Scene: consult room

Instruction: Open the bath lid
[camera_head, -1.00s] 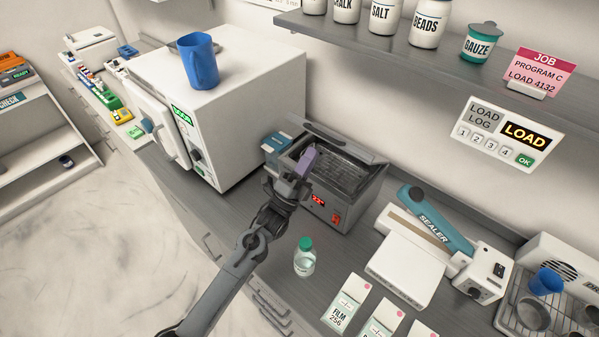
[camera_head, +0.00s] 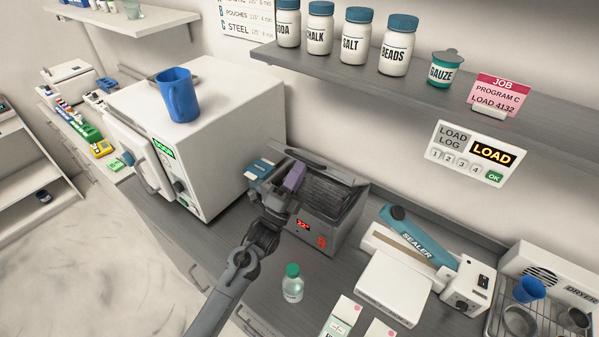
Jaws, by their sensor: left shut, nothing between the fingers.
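The bath (camera_head: 328,236) is a grey metal box on the counter with a red display and a red switch on its front. Its top is open and the dark inside shows. The grey lid (camera_head: 325,169) stands raised and tilted along the back edge. My left gripper (camera_head: 292,182) is shut and empty over the left part of the bath opening. A purple piece shows at its end; I cannot tell whether it belongs to the gripper. The gripper hides the bath's left rim, and contact with the lid cannot be told. My right gripper is out of view.
A white steriliser (camera_head: 215,125) with a blue jug (camera_head: 178,95) on top stands left of the bath. A blue box (camera_head: 260,170) sits between them. A green-capped bottle (camera_head: 292,284) stands in front. The sealer (camera_head: 400,275) is to the right, under a shelf (camera_head: 420,92) of jars.

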